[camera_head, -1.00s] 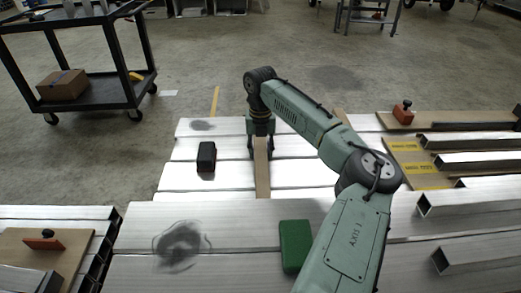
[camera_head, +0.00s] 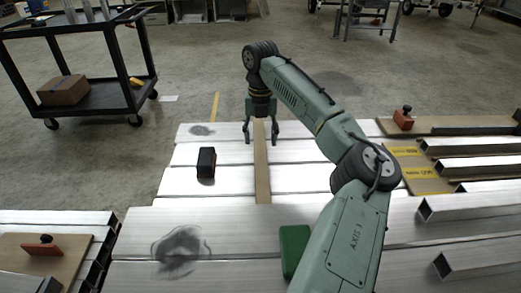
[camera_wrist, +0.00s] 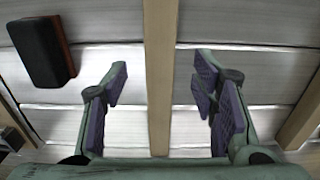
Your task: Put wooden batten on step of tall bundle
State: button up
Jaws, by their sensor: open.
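The wooden batten (camera_head: 262,175) is a long, narrow tan strip lying lengthwise across the lower, silvery step (camera_head: 222,182) of the aluminium bundle, its near end close to the higher level (camera_head: 225,215). My gripper (camera_head: 261,138) is over the batten's far part, fingers spread with one on each side. In the wrist view the batten (camera_wrist: 160,70) runs straight between my open purple-padded fingers (camera_wrist: 162,72), with clear gaps on both sides. Whether its underside touches the step everywhere cannot be told.
A black block (camera_head: 206,164) stands on the step left of the batten. A green block (camera_head: 294,248) sits on the higher level beside my arm. Square tubes (camera_head: 470,206) and boards lie at right. A black cart (camera_head: 95,97) stands on the floor at back left.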

aim_at(261, 155)
jog(key=shift+r, duration=2.2)
